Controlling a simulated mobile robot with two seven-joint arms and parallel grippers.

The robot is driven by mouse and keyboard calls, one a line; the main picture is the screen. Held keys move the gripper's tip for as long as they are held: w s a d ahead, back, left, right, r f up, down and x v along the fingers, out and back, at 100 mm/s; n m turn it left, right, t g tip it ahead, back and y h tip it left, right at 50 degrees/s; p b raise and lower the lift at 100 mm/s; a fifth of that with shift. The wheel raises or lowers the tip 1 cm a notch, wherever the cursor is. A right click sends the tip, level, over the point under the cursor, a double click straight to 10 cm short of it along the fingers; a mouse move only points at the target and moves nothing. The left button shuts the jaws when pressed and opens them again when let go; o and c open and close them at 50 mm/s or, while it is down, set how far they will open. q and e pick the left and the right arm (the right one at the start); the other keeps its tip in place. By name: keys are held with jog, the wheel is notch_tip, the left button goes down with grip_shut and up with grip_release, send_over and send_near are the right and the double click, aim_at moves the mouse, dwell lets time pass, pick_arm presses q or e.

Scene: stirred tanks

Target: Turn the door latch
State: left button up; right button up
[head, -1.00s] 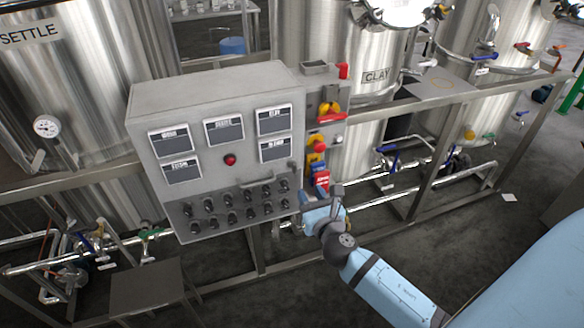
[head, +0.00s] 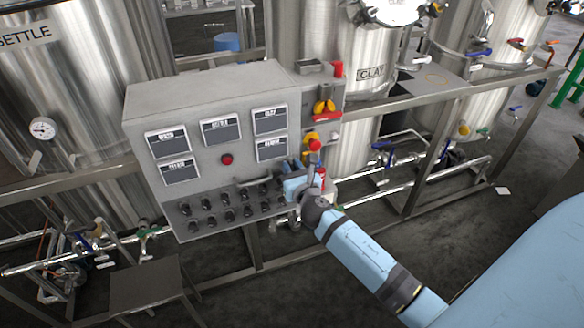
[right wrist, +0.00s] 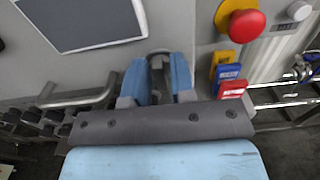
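The grey control cabinet (head: 222,100) has a front door with dark label windows. A small grey latch-like piece (right wrist: 158,66) on the door's right side shows between the fingers in the right wrist view. My right gripper (head: 291,166) is at the lower right of the door, and it also shows in the right wrist view (right wrist: 157,72). Its two blue fingers are apart, one on each side of the grey piece. I cannot tell whether they touch it. In the head view the gripper hides this spot. My left gripper is not in view.
A grey bar handle (right wrist: 75,97) lies left of the fingers, above rows of black knobs (head: 228,207). Right of them are a red stop button (right wrist: 241,25) on yellow and blue and red tags (right wrist: 230,80). Steel tanks (head: 75,90) and pipes stand around.

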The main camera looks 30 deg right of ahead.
grip_shut()
jog(key=m+b, duration=0.1)
jog(key=m, duration=0.3)
jog(key=shift+f+m, duration=0.1)
jog(key=shift+m, duration=0.2)
jog(key=shift+d+f+m+b, duration=0.1)
jog(key=shift+m+b, duration=0.3)
jog(key=shift+m, duration=2.9)
jog(key=shift+d+m+b, duration=0.1)
jog(key=shift+m+b, duration=0.3)
jog(key=shift+m, duration=2.9)
